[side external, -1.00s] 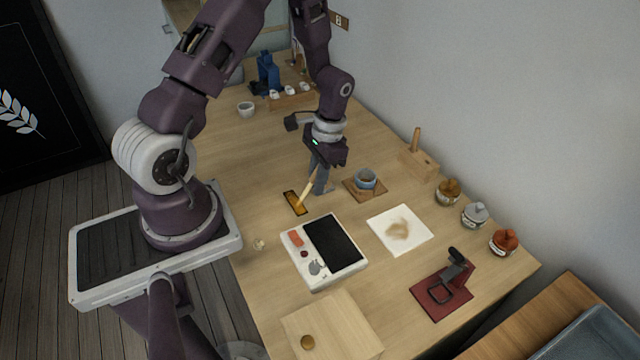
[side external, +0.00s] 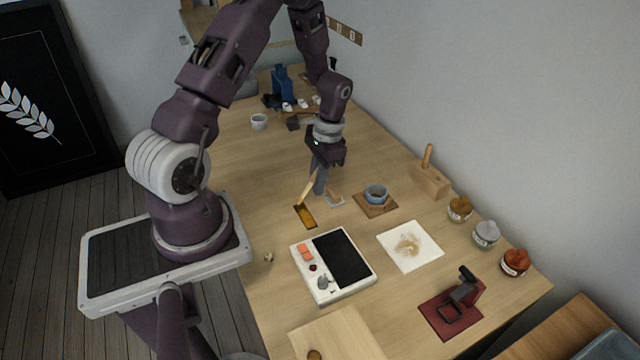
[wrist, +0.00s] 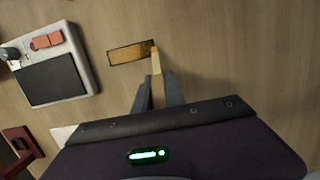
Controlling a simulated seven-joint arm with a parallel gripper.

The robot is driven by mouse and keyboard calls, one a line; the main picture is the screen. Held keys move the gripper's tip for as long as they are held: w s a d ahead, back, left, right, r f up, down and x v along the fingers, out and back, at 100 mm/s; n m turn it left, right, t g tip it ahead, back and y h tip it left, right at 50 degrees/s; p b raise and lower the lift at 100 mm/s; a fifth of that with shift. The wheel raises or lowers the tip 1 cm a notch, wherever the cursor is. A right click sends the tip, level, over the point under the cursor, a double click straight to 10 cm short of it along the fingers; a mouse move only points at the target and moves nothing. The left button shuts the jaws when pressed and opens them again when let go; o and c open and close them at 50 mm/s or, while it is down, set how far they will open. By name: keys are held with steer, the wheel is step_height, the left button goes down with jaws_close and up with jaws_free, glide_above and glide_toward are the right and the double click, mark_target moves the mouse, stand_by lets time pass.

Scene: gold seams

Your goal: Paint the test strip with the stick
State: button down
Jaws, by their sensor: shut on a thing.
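The test strip (side external: 305,215) is a small dark-edged rectangle with gold-amber colour over its face, flat on the table. It also shows in the wrist view (wrist: 128,54). My gripper (side external: 320,183), with grey fingers, is shut on the pale wooden stick (side external: 307,188), which slants down to the strip. In the wrist view, the stick (wrist: 156,62) points from between the fingers (wrist: 157,92) to the strip's right end. Its tip is at or just above that end; I cannot tell whether it touches.
A white palette box with a black panel (side external: 345,258) lies in front of the strip. A blue cup (side external: 376,193) on a wooden coaster and a stained white sheet (side external: 410,246) are to the right. Lidded jars (side external: 486,234) line the right edge. Bare table lies left of the strip.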

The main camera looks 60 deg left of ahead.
mark_target(314, 172)
steer(key=shift+a, duration=0.3)
steer(key=shift+r, duration=2.95)
steer(key=shift+r, duration=1.55)
steer(key=shift+f, duration=0.15)
steer(key=shift+f, duration=3.4)
steer(key=shift+f, duration=0.95)
steer(key=shift+d, duration=0.2)
